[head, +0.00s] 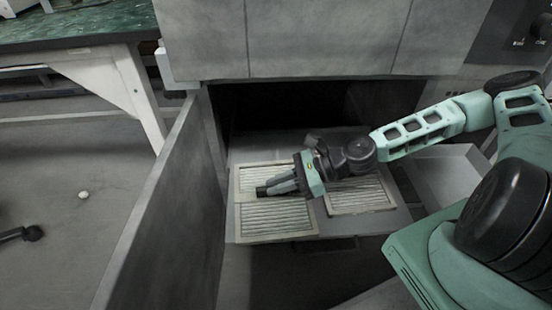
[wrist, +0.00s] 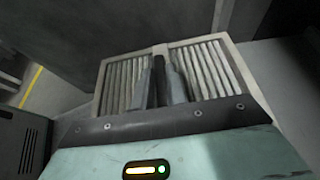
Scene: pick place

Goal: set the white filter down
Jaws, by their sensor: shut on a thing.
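The white filter (head: 275,218) is a pale square frame with ribbed slats and a bar across its middle. My gripper (head: 264,190) reaches in from the right and is shut on its middle bar. In the wrist view the filter (wrist: 203,66) lies in front of my gripper (wrist: 160,64), slats on both sides of the fingers. The filter looks roughly level over the front left of a grey shelf (head: 335,232) in an open cabinet. I cannot tell whether it touches the shelf. The fingers hide part of the bar.
A second ribbed filter (head: 362,198) lies to the right on the shelf, partly under my arm. An open cabinet door (head: 165,215) stands close on the left. A grey panel (head: 320,38) runs above the opening. A green-topped table (head: 75,25) is at the far left.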

